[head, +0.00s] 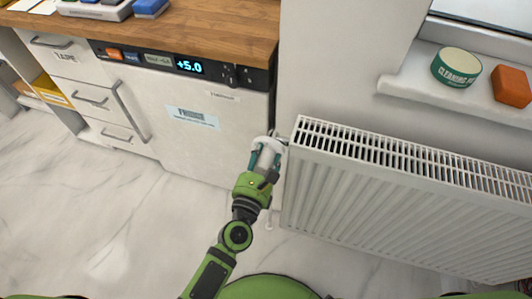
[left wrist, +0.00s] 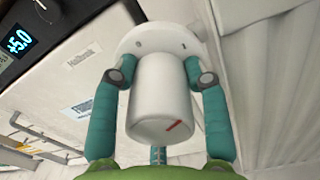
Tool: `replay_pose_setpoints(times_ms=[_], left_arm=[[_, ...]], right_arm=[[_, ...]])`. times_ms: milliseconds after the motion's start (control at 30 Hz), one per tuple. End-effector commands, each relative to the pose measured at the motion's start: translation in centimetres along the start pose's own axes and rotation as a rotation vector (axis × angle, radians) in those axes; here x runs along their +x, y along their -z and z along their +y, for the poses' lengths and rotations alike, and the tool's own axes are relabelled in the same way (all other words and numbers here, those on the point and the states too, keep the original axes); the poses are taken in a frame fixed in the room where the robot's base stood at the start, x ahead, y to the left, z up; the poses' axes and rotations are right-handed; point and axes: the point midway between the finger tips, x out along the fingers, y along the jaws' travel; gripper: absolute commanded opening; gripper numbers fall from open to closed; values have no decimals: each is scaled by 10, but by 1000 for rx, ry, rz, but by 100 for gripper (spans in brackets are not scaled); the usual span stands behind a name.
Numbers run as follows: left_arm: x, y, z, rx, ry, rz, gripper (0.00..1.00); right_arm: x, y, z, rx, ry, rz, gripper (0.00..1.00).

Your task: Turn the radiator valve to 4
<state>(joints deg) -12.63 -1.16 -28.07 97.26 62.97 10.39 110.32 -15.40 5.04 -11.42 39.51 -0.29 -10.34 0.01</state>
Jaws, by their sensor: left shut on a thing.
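The white radiator valve (left wrist: 160,95) fills the middle of the left wrist view, with a red mark near its lower end. Its white round collar (left wrist: 168,38) is behind it. In the head view the valve (head: 265,158) is at the left end of the white radiator (head: 400,190). My left gripper (head: 262,165) has its teal fingers on both sides of the valve, shut on it; it also shows in the left wrist view (left wrist: 162,85). No scale numbers on the valve can be read. My right gripper is not in view.
A fridge front (head: 195,125) with a display reading +5.0 (head: 189,66) stands close left of the valve, under a wooden counter (head: 215,30). A windowsill (head: 420,85) with a green cleaning tin (head: 456,67) and an orange block (head: 511,87) is above the radiator. The floor at left is clear.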

Motion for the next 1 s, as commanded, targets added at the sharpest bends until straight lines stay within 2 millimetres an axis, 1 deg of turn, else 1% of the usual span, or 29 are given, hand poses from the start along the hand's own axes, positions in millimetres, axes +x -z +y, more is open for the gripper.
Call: replay_pose_setpoints(times_ms=[33,433,667,867,1000], left_arm=[[-1,4,0,1,2,9,13],[-2,6,-1,17,3,13,13],[-3,7,-1,55,4,15,13],[-3,7,0,158,5,15,13],[-3,7,0,276,6,15,13]], right_arm=[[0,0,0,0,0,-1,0],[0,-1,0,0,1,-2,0],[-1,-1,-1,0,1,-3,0],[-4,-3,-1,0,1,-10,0],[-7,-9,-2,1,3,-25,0]])
